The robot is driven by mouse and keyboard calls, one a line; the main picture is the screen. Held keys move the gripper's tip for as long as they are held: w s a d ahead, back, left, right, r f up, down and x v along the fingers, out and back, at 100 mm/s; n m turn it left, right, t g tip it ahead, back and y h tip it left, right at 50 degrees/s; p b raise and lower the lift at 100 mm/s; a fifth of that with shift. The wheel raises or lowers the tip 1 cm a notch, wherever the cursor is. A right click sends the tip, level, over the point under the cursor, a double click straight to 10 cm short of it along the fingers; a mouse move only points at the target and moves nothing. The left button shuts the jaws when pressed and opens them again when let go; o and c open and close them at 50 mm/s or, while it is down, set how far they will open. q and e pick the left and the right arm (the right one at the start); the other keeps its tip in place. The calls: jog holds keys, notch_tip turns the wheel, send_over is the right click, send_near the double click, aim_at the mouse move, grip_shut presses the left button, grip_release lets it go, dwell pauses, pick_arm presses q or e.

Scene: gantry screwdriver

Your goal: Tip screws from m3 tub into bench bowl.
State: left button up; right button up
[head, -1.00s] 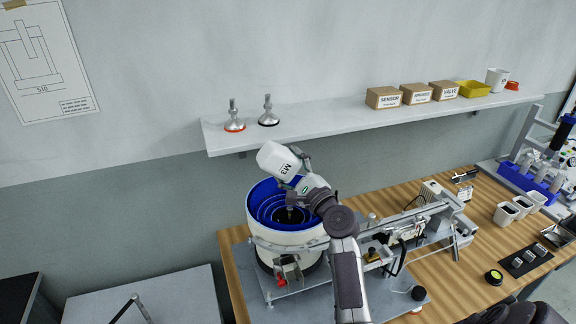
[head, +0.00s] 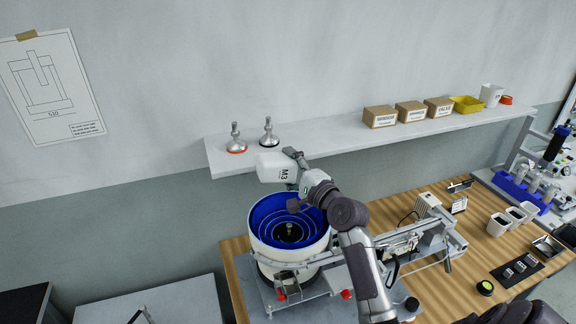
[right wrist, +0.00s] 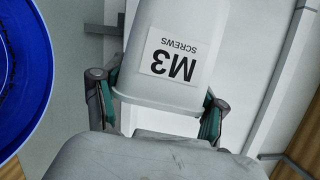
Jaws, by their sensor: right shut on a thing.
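The white M3 tub (head: 272,168) is held up in the air above the back rim of the bowl, tilted onto its side, its label turned sideways. My right gripper (head: 298,172) is shut on it from the right. In the right wrist view the tub (right wrist: 178,80) sits between both fingers (right wrist: 158,106), its "M3 SCREWS" label upside down. Its mouth and contents are hidden. The bench bowl (head: 265,214) is a blue stepped bowl in a white drum; its blue edge shows at the left of the right wrist view (right wrist: 38,75). No falling screws are visible. My left gripper is out of view.
A wall shelf (head: 345,137) runs just behind the tub, carrying two metal-stemmed feet, labelled boxes (head: 411,111) and a yellow bin (head: 467,104). A rail mechanism (head: 405,240) stands right of the bowl. White cups (head: 498,224) stand on the wooden bench farther right.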

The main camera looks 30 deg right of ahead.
jog(key=shift+w+f, duration=0.1)
jog(key=n, duration=0.1)
jog(key=r+n+g, duration=0.1)
jog(key=n, duration=0.1)
jog(key=shift+a+r+n, duration=0.1)
jog(key=shift+n, duration=0.2)
jog(key=n, duration=0.2)
jog(key=n+g+h, duration=0.1)
jog(key=shift+r+n, duration=0.4)
jog(key=shift+r+n+g, duration=0.4)
jog(key=shift+n, duration=0.3)
jog(key=r+n, duration=0.1)
jog(key=n+h, duration=0.1)
jog(key=n, duration=0.1)
jog(key=shift+r+g+h, duration=0.3)
jog(key=shift+r+g, duration=0.1)
jog(key=n+h, duration=0.1)
jog(key=n, duration=0.1)
jog(key=r+n+h, duration=0.1)
jog(key=n, duration=0.1)
jog(key=shift+r+g, duration=0.2)
jog(key=shift+g, duration=0.2)
